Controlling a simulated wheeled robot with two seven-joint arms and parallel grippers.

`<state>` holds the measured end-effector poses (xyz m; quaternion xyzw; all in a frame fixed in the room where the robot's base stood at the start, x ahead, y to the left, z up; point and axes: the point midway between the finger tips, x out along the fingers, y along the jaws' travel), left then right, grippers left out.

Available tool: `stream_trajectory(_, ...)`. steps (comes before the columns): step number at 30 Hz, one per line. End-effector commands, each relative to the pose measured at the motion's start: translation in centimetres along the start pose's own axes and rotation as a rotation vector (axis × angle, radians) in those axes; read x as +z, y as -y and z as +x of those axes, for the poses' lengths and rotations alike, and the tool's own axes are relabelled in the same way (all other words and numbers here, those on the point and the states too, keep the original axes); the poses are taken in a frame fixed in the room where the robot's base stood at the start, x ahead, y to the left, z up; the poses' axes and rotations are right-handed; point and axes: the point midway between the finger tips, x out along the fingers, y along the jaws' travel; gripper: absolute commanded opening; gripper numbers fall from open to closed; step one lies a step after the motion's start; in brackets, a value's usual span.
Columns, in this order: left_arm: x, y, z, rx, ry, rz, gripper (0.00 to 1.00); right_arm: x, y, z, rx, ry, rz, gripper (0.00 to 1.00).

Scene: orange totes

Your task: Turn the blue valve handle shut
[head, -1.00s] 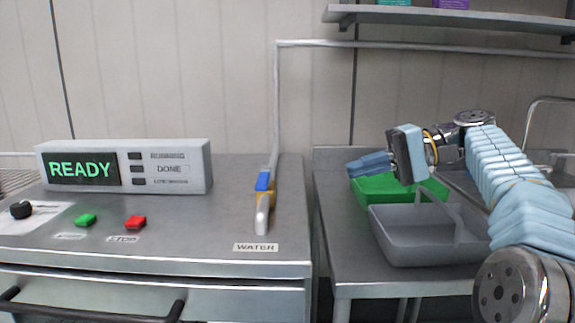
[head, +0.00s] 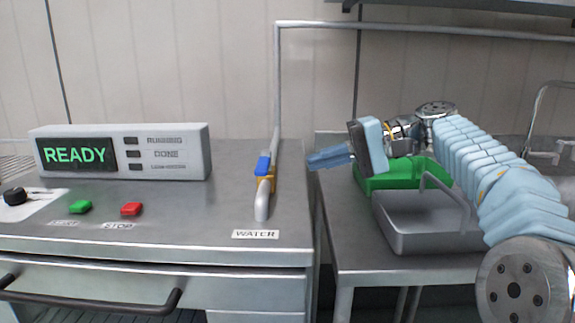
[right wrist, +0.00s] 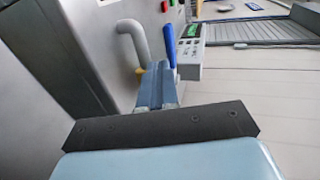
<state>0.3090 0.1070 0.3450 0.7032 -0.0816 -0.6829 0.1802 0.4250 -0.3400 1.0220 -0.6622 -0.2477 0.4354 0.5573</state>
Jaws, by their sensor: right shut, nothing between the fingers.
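The blue valve handle (head: 263,165) sits on a yellow valve body (head: 266,184) on the water pipe, above the WATER label. The handle lies along the pipe. In the right wrist view the blue handle (right wrist: 170,45) shows just beyond my fingertips, beside the white pipe spout (right wrist: 134,40). My right gripper (head: 312,161) is shut and empty, to the right of the valve and apart from it in the head view, its fingers pointing left. It also shows in the right wrist view (right wrist: 156,72). My left gripper is not in view.
The control box (head: 125,152) reads READY, with green (head: 80,207) and red (head: 131,209) buttons in front. A green tray (head: 405,176) and a grey basket (head: 425,240) stand on the right table below my right arm. The counter between red button and valve is clear.

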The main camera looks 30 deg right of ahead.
Motion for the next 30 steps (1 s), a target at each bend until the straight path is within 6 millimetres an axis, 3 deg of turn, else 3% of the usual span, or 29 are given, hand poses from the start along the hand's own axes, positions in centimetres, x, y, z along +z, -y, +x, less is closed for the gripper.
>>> stream_trajectory(6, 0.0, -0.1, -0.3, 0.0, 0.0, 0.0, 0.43, 0.1, 0.6, 4.0, -0.001, 0.002, -0.001, 0.0)
stream_trajectory(12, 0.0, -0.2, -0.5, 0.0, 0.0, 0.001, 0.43, 0.0, 1.2, 6.0, 0.0, 0.0, 0.0, 0.0)
stream_trajectory(30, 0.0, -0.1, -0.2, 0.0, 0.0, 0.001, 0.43, 0.1, 1.2, 6.5, 0.0, -0.019, 0.004, 0.0)
